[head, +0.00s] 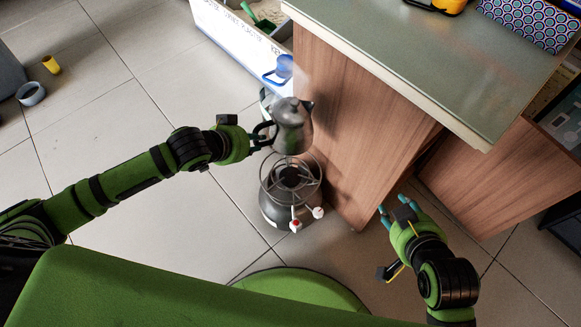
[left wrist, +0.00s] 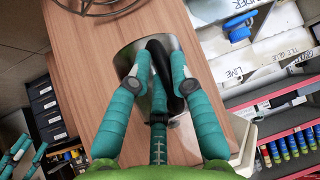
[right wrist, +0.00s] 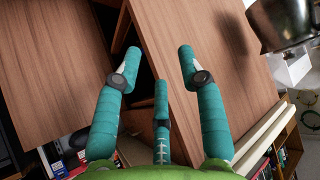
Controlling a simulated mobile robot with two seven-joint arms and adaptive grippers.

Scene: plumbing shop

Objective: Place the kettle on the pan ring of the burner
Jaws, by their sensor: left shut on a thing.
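The grey metal kettle (head: 291,128) hangs upright by its black handle (left wrist: 159,70) from my left gripper (head: 262,135), with its spout toward the right. In the left wrist view, my left gripper's fingers (left wrist: 160,85) close around the handle. The burner (head: 275,209) stands on the floor with its wire pan ring (head: 290,157) on top. In the head view the kettle appears just beyond the ring's far side, and its base covers part of that edge; I cannot tell the height gap. My right gripper (head: 394,212) is open and empty, right of the burner; its fingers spread in the right wrist view (right wrist: 160,62).
A wooden counter (head: 363,120) with a grey-green top stands close right of the kettle and burner. A white bin (head: 237,40) with a blue-handled item is behind. A yellow cup (head: 51,65) and a grey ring (head: 31,94) lie on the left floor. Tiles left of the burner are clear.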

